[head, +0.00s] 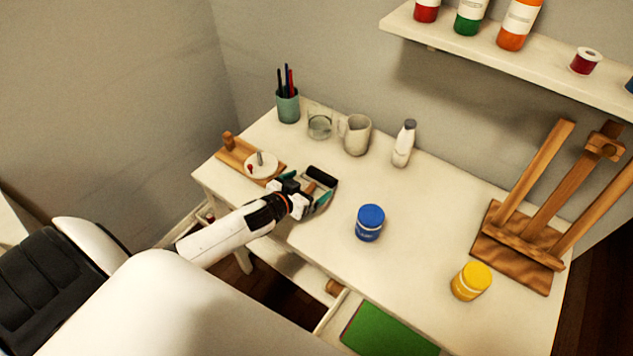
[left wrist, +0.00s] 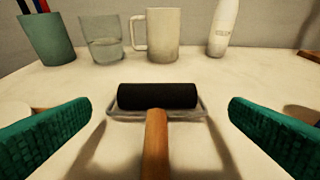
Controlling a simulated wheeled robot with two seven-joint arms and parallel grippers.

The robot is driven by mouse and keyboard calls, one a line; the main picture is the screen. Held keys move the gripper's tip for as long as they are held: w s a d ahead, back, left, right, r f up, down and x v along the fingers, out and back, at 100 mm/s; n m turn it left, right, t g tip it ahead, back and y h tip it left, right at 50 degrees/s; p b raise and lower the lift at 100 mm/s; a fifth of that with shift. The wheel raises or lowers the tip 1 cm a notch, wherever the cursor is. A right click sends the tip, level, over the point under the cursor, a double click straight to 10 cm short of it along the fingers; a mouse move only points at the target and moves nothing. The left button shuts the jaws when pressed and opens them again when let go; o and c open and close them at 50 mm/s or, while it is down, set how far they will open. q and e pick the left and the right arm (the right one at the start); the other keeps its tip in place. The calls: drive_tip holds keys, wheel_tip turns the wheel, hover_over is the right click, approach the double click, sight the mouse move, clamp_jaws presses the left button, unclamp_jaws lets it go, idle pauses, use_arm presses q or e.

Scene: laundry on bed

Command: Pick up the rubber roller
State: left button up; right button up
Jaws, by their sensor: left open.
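The rubber roller has a black cylinder (left wrist: 157,95), a metal frame and a wooden handle (left wrist: 155,145). It lies on the white table, and its black cylinder also shows in the head view (head: 321,176). My left gripper (head: 312,192) is over the roller, with its green-padded fingers spread on either side of the handle. In the left wrist view the open fingers (left wrist: 157,135) are apart from the handle, which runs between them toward the camera. In the head view the gripper partly hides the roller's handle. My right gripper is not in view.
On the table (head: 420,220) stand a pen cup (head: 287,107), a glass (head: 319,124), a mug (head: 356,136), a white bottle (head: 404,144), a blue jar (head: 369,224), a yellow jar (head: 471,281) and a wooden easel (head: 535,220). A drawer (head: 385,332) is open in front.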

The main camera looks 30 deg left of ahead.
sight(320, 176)
use_arm(q)
drive_tip(key=shift+x, duration=2.8)
drive_tip(key=shift+a+r, duration=0.15)
drive_tip(key=c, duration=1)
drive_tip(key=shift+o, duration=0.2)
drive_tip(key=shift+r, duration=0.1)
